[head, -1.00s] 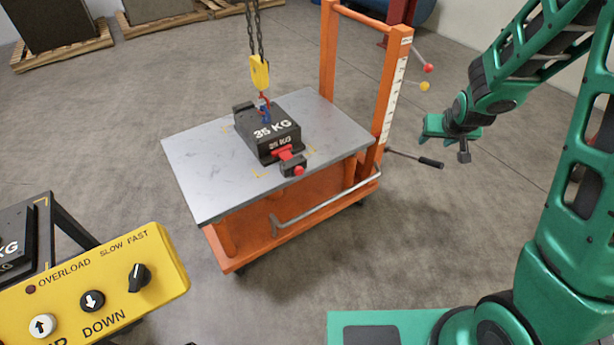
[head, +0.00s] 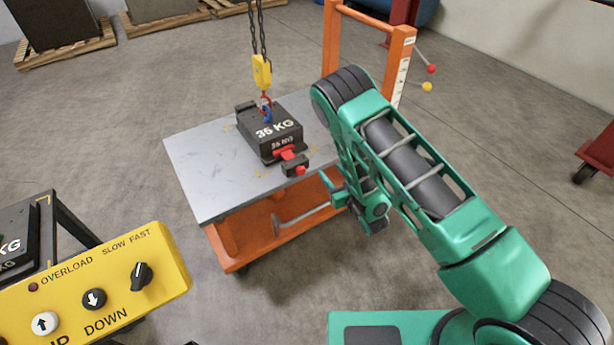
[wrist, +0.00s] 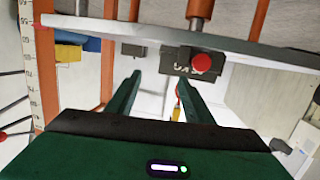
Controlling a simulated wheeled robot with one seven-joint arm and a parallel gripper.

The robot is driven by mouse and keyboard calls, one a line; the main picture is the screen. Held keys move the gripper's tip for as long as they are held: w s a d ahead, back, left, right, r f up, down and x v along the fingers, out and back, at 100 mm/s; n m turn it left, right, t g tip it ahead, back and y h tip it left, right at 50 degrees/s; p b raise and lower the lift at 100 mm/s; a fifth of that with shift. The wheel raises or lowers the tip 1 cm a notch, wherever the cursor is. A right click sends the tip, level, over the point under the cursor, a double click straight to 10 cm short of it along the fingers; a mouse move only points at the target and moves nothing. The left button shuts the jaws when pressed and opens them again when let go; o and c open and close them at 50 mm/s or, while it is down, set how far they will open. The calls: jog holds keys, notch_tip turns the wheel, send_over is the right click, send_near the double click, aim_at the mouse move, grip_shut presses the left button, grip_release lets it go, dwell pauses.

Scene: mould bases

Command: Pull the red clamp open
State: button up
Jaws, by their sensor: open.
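The red clamp (head: 289,154) sits at the front side of a black 35 KG mould base (head: 268,131) on the grey table top. Its red-ended black block sticks out toward the table's front edge. In the wrist view the clamp's round red end (wrist: 201,62) shows in front of the dark block. My gripper (head: 334,196) is in front of the table's front edge, right of and nearer than the clamp, apart from it. In the wrist view its green fingers (wrist: 157,90) are spread with nothing between them. The clamp's underside is hidden.
The orange lift table (head: 205,190) has an upright frame (head: 403,48) at the back right. A chain with a yellow hook block (head: 262,72) hangs at the block's top. A yellow control panel (head: 105,290) stands at front left.

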aim_at(303, 172)
jog(key=s+a+f+n+y, duration=0.2)
jog(key=s+a+f+y, duration=0.15)
jog(key=s, duration=0.25)
jog(key=x, duration=1)
jog(key=shift+w+a+f, duration=0.1)
jog(key=shift+a, duration=0.1)
jog(key=shift+c, duration=0.2)
grip_shut()
